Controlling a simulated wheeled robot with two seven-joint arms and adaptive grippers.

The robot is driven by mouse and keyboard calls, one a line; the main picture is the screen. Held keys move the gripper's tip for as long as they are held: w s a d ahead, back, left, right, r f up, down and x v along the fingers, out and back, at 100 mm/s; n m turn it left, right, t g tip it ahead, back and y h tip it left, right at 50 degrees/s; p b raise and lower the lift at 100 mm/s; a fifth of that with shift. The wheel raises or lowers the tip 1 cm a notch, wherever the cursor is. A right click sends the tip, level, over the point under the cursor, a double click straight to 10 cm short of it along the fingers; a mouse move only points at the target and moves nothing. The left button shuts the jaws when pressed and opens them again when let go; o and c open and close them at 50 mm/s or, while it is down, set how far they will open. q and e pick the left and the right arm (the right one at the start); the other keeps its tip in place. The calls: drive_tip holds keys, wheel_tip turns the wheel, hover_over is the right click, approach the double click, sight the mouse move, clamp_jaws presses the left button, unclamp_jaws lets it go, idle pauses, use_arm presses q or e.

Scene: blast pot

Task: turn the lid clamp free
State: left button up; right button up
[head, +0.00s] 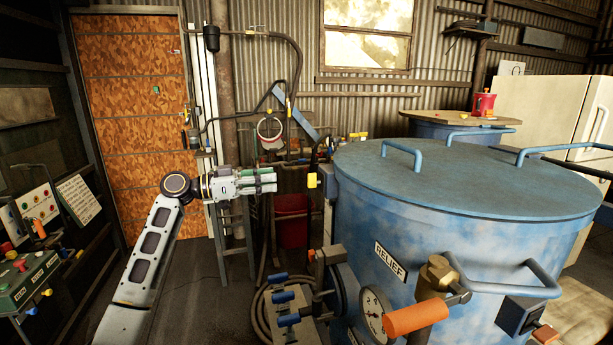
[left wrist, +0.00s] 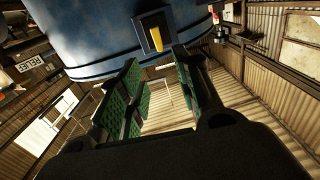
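The large blue pot (head: 370,250) stands at the right with its flat blue lid (head: 470,180) on top. On its left side, just under the lid rim, is a small yellow handle (head: 312,180), seemingly the lid clamp. In the left wrist view this yellow handle (left wrist: 156,39) sits on a dark block against the blue wall, ahead of the fingers. My left gripper (head: 274,181) points right towards the handle, a short way apart from it. Its green-padded fingers (left wrist: 160,62) are apart with nothing between them. My right gripper is not in view.
An orange-handled relief valve (head: 415,318) and a gauge (head: 374,312) stick out at the pot's front. Blue-handled valves (head: 285,298) and a coiled hose stand low at its left. A stepladder (head: 234,240) and red bucket (head: 291,220) stand behind my gripper.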

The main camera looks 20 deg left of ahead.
sight(314, 180)
use_arm(q)
drive_tip(key=p+x, duration=0.2)
drive_tip(key=x, duration=0.9)
drive_tip(key=shift+w+d+p, duration=0.25)
drive_tip(key=shift+d+p, duration=0.05)
drive_tip(key=shift+p, duration=0.1)
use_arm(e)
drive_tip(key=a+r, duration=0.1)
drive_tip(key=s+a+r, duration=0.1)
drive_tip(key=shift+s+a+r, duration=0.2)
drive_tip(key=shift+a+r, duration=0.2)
use_arm(q)
clamp_jaws()
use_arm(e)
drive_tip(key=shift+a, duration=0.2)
